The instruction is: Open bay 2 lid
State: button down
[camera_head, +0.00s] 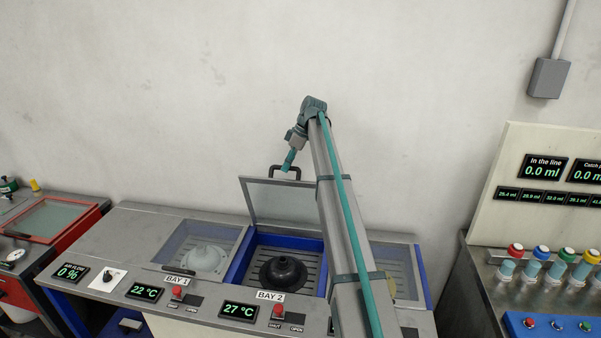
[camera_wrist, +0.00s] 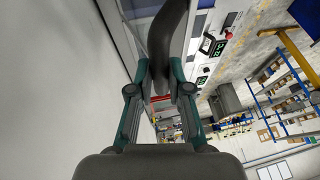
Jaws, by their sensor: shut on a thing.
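The bay 2 lid (camera_head: 280,201), a framed clear panel, stands raised at a steep angle behind its opening. Its dark handle (camera_head: 274,168) is on the top edge. My gripper (camera_head: 289,167) is at this handle and shut on it. In the wrist view my gripper's fingers (camera_wrist: 160,75) close on the dark handle (camera_wrist: 167,35). Under the raised lid, the open bay 2 (camera_head: 253,262) has a blue rim and a black dome-shaped piece (camera_head: 283,271) on its slatted floor. The bay 2 label (camera_head: 270,295) is on the front edge.
Bay 1 (camera_head: 203,252), to the left, has its clear lid down over a pale dome. My arm crosses in front of the bay on the right. A panel with colored knobs (camera_head: 540,252) stands at far right. The wall is behind the lid.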

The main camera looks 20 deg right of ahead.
jog(key=shift+w+d+f+g, duration=0.3)
jog(key=shift+w+d+f, duration=0.1)
jog(key=shift+w, duration=0.1)
jog(key=c, duration=1.6)
grip_release()
jog(key=o, duration=0.5)
jog(key=shift+w+f, duration=0.15)
jog(key=shift+w, duration=0.2)
jog(key=v, duration=1.2)
jog(key=shift+s+r, duration=0.3)
